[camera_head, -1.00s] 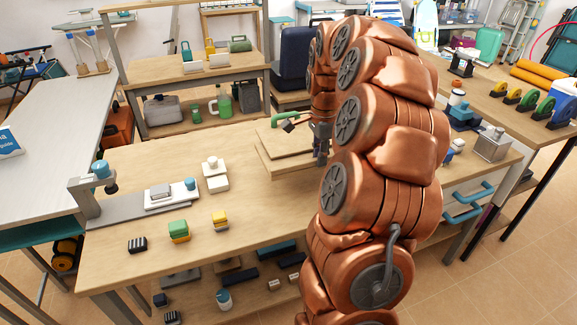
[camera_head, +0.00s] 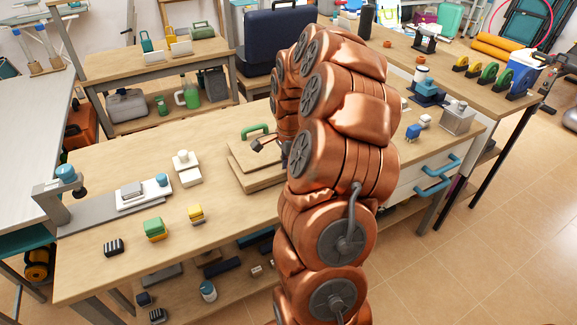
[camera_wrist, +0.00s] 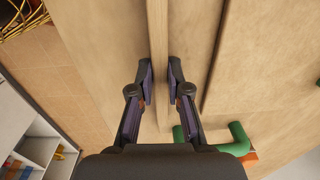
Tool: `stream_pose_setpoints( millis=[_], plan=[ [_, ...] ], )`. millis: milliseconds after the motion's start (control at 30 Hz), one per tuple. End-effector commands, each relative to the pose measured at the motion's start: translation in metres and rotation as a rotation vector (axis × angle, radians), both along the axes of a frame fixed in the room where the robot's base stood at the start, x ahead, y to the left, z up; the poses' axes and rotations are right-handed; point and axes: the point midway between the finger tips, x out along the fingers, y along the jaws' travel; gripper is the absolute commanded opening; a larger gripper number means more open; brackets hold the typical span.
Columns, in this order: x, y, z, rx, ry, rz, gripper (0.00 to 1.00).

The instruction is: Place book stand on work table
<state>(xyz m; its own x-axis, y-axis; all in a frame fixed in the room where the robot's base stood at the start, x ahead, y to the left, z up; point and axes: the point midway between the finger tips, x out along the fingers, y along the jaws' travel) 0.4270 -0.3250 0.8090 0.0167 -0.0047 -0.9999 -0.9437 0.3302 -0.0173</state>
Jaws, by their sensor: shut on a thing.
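The book stand appears to be the light wooden piece (camera_head: 255,178) at the middle of the work table (camera_head: 250,220), partly hidden behind my arm. In the wrist view, my gripper (camera_wrist: 160,78) is shut on a narrow upright wooden edge (camera_wrist: 157,40) that looks like part of this stand. Wide wooden surfaces show on both sides of the edge. A green handle-like part (camera_wrist: 237,140) lies right of my fingers, and it also shows in the head view (camera_head: 255,129). I cannot tell whether the stand rests fully on the table. My fingertips are mostly hidden in the head view.
Left on the table are a white block (camera_head: 187,170), a green and yellow block (camera_head: 154,229), a yellow block (camera_head: 196,213) and a black striped block (camera_head: 114,247). At right are a blue piece (camera_head: 413,131) and a metal box (camera_head: 458,118).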

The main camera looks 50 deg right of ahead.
Motion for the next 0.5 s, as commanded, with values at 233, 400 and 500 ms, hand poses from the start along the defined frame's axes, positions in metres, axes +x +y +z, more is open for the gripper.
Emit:
stream_pose_setpoints(
  millis=[233,400,500],
  plan=[
    [0.0005,-0.0006,-0.0011,-0.002,-0.003,-0.001,0.20],
    [0.0005,-0.0005,-0.0012,-0.002,-0.002,0.000,0.38],
    [0.0004,-0.0004,-0.0012,-0.002,-0.002,0.000,0.41]
  ],
)
